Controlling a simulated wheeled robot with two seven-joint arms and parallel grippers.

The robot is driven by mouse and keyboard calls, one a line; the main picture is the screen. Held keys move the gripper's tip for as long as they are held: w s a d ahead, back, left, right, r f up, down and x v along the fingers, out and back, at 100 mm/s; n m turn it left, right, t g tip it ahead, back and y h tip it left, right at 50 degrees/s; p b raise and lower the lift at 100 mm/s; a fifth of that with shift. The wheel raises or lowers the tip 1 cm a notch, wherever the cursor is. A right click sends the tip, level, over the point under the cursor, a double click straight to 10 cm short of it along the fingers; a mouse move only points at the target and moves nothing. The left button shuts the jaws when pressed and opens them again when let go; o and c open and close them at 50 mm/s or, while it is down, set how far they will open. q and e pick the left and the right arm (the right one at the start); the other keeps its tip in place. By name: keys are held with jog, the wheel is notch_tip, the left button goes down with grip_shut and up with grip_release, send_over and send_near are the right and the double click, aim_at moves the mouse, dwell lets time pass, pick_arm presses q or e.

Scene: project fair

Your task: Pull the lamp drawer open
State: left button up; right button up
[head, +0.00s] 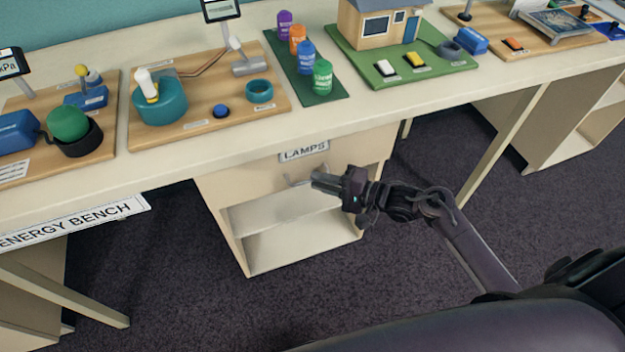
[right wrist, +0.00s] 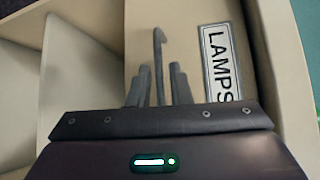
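The lamp drawer (head: 250,180) is the pale front under the bench top, with a LAMPS label (head: 304,151); it looks shut. Its thin grey bar handle (head: 292,183) sits below the label. My right gripper (head: 318,182) is at the handle's right end in the head view. In the right wrist view, the handle (right wrist: 159,50) runs between the two dark fingertips (right wrist: 160,82), with a narrow gap on each side, so the gripper looks open around it. The LAMPS label (right wrist: 220,62) is right of the fingers there. My left gripper is not in view.
Open shelves (head: 300,235) lie below the drawer. The bench top (head: 350,118) above carries project boards, several coloured bottles and a model house (head: 380,24). An ENERGY BENCH sign (head: 75,222) hangs at the left. The dark carpet in front is clear.

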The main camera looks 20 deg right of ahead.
jog(key=shift+x, duration=1.45)
jog(key=shift+w+d, duration=0.1)
grip_shut()
